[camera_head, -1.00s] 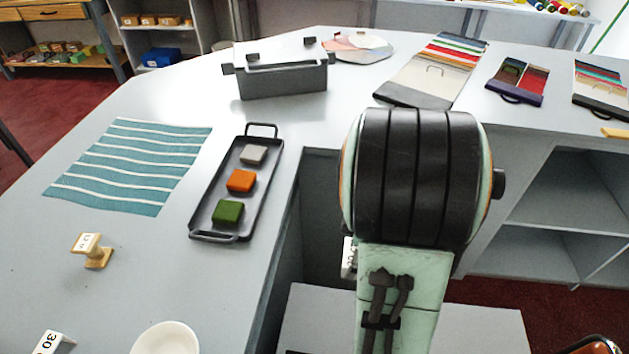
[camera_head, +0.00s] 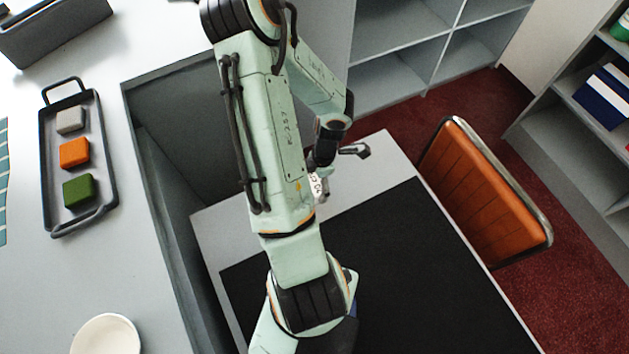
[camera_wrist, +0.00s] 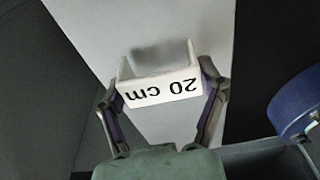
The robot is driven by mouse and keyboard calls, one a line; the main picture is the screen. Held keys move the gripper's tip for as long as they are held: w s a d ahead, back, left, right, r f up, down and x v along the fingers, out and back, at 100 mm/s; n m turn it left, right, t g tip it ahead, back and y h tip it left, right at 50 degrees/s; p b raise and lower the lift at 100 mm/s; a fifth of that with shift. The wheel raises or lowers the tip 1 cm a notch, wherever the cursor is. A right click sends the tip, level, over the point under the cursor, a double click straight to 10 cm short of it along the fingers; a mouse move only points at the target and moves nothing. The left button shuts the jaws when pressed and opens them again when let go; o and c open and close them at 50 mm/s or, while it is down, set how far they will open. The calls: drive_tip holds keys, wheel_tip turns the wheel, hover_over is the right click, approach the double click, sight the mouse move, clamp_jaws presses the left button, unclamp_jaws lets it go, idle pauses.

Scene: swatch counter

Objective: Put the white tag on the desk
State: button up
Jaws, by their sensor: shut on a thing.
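The white tag (camera_wrist: 162,88), marked "20 cm", is between the two fingers of my gripper (camera_wrist: 165,80) in the wrist view. The fingers are shut on its two ends, and its lettering appears upside down. In the head view a small part of the tag (camera_head: 318,187) shows beside my arm, and most of my gripper is hidden. The desk (camera_head: 372,165) is a pale grey top with a large black mat (camera_head: 430,260) on it. The tag is above the pale strip of the desk (camera_wrist: 160,45); the height of the gap is hard to judge.
An orange chair (camera_head: 485,195) stands right of the desk. A blue round object (camera_wrist: 297,105) is at the right in the wrist view. On the counter at left are a dark tray (camera_head: 100,215) with three blocks and a white bowl (camera_head: 105,335). The mat's right part is clear.

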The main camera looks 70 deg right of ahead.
drive_tip(key=shift+f, duration=0.2)
drive_tip(key=o, duration=0.8)
drive_tip(key=shift+f, duration=0.1)
drive_tip(key=r, duration=0.4)
drive_tip(key=d+r, duration=0.1)
drive_tip(key=r, duration=0.3)
drive_tip(key=s+r, duration=0.1)
drive_tip(key=r, duration=0.3)
drive_tip(key=shift+s+d+r, duration=0.1)
drive_tip(key=shift+d, duration=0.05)
